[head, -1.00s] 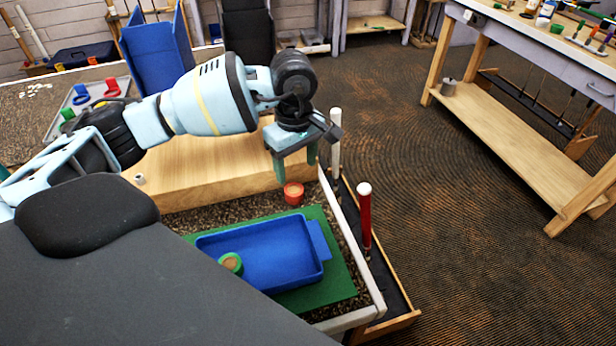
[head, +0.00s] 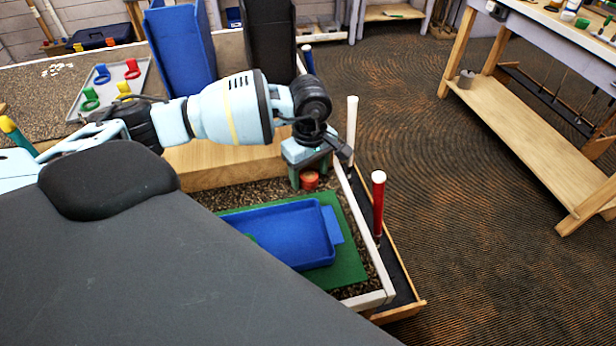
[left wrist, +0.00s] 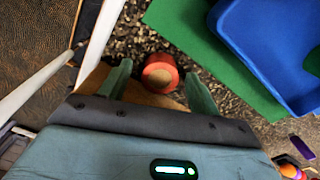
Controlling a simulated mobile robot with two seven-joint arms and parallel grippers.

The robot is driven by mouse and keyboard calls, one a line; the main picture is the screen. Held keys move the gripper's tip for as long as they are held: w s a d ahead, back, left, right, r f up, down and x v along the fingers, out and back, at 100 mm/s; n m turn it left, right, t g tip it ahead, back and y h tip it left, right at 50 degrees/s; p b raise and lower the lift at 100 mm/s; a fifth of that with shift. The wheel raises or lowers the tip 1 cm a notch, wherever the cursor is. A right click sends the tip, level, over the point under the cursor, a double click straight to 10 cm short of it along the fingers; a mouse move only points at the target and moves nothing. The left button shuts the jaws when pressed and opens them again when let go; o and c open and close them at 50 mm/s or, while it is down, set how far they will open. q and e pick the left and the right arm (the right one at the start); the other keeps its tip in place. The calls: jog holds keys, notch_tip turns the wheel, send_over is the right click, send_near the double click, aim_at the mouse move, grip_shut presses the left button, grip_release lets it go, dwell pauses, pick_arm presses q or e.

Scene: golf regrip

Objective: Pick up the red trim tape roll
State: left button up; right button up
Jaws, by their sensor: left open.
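The red trim tape roll (head: 310,180) sits on the speckled bench surface, between the wooden block and the blue tray. My right gripper is not in view.
A blue tray (head: 290,234) lies on a green mat (head: 347,262), with a green roll (head: 250,238) mostly hidden at its left. A red club grip (head: 378,205) and a white one (head: 351,125) stand upright beside the right bench edge. A wooden block (head: 215,165) is behind.

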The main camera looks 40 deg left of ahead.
pick_arm(q)
jog(key=shift+f, duration=0.4)
jog(key=shift+c, duration=0.2)
jog(key=c, duration=1)
jog(key=shift+r, duration=0.1)
notch_tip(320, 180, up, 10)
